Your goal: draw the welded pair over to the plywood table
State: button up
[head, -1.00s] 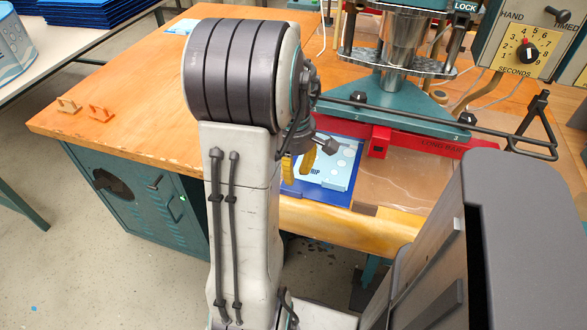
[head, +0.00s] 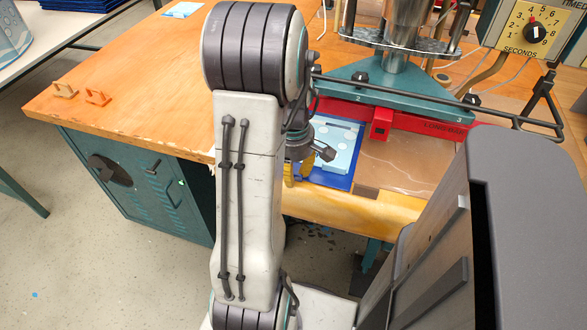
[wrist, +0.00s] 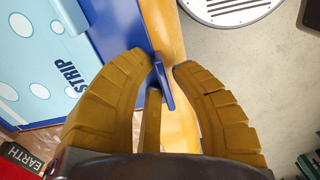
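In the head view, a light blue sheet with pale round spots (head: 338,143) lies over a darker blue piece (head: 335,178) at the table's front edge, beside the press. In the wrist view, the light blue sheet (wrist: 50,55), marked STRIP, and the darker blue piece (wrist: 118,30) fill the left side. A small blue tab (wrist: 163,83) lies between my gripper's tips. My gripper (wrist: 162,68) has thick yellow-brown fingers standing apart, with a gap beside the tab. In the head view, my gripper (head: 298,168) is partly hidden by my arm.
The wooden table (head: 150,90) has broad clear room on its left, with two small clips (head: 97,97) near its edge. The press with a red bar (head: 420,127) stands behind the sheets. A teal cabinet (head: 140,185) is under the table. A timer box (head: 530,35) is at upper right.

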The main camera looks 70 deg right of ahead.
jog(key=shift+o, duration=0.4)
grip_shut()
jog(key=shift+w, duration=0.1)
